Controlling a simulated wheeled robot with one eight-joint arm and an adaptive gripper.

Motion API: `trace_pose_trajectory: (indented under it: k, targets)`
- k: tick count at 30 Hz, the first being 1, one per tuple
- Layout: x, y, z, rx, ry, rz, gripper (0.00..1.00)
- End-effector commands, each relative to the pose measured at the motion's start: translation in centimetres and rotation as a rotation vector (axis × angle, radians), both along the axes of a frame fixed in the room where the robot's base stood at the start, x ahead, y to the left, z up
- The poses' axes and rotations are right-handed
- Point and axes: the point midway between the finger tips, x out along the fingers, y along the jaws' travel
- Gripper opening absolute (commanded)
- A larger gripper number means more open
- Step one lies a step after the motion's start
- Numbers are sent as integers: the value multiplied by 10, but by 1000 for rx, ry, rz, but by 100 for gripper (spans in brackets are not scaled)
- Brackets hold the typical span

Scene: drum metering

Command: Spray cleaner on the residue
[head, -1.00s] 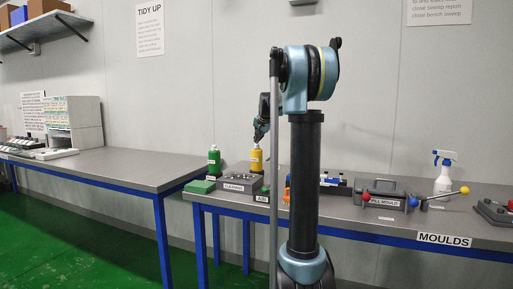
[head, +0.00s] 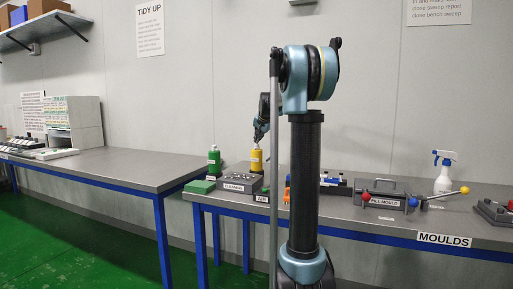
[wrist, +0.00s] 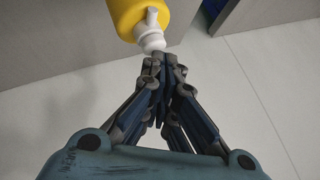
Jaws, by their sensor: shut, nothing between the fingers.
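A white spray bottle with a blue trigger head (head: 444,172) stands at the back of the moulds bench, right of my arm. A yellow bottle (head: 256,160) with a white nozzle stands on the bench's left part; it fills the top of the wrist view (wrist: 140,15). A green bottle (head: 214,162) stands left of it. My gripper (wrist: 163,62) is shut and empty, its fingertips just at the white nozzle (wrist: 149,36); whether they touch it I cannot tell. In the head view my gripper (head: 257,138) is small, above the yellow bottle. I cannot make out any residue.
A grey block labelled CLEANING (head: 240,184), a green box (head: 199,187) and a pill mould (head: 386,196) with red and blue knobs are on the moulds bench (head: 330,212). A second bench (head: 120,168) stands left, with a gap between. My arm hides part of the bench.

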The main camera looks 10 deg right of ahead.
Motion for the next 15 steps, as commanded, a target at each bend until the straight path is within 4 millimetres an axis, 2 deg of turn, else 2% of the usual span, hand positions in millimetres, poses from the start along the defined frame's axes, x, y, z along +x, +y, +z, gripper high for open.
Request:
trace_pose_trajectory:
  k: [6,15]
  targets:
    - [0,0,8,0,0,0,0]
    - [0,0,9,0,0,0,0]
